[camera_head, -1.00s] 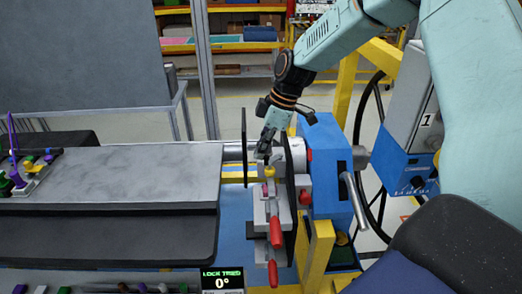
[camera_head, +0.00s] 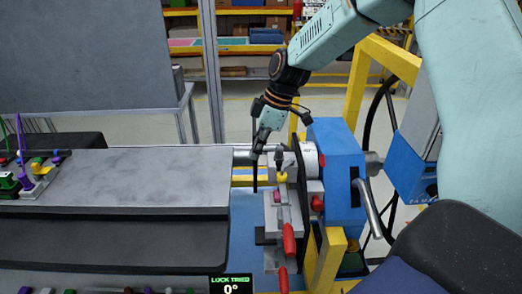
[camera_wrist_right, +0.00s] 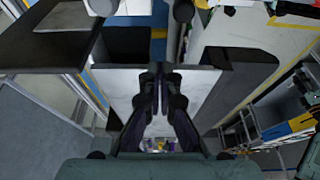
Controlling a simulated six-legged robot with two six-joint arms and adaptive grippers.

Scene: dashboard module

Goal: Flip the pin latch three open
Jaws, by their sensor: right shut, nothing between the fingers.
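A column of metal latches stands at the left side of a blue housing (camera_head: 335,170) in the head view. The upper one has a yellow part (camera_head: 282,177) and a purple part (camera_head: 277,196). Two red latch handles (camera_head: 289,240) stick out lower down. No number shows on the latches, so I cannot tell which is three. My right gripper (camera_head: 257,152) is shut and empty, just left of the column's top end and in line with a dark upright plate (camera_head: 254,178). Its shut fingers also show in the right wrist view (camera_wrist_right: 162,70). My left gripper is out of view.
A grey-topped table (camera_head: 130,180) fills the left, with small coloured parts (camera_head: 35,172) at its far left. A display (camera_head: 231,284) reading "LOCK TRIED 0°" is at the bottom. A metal lever (camera_head: 367,207) sticks out right of the blue housing.

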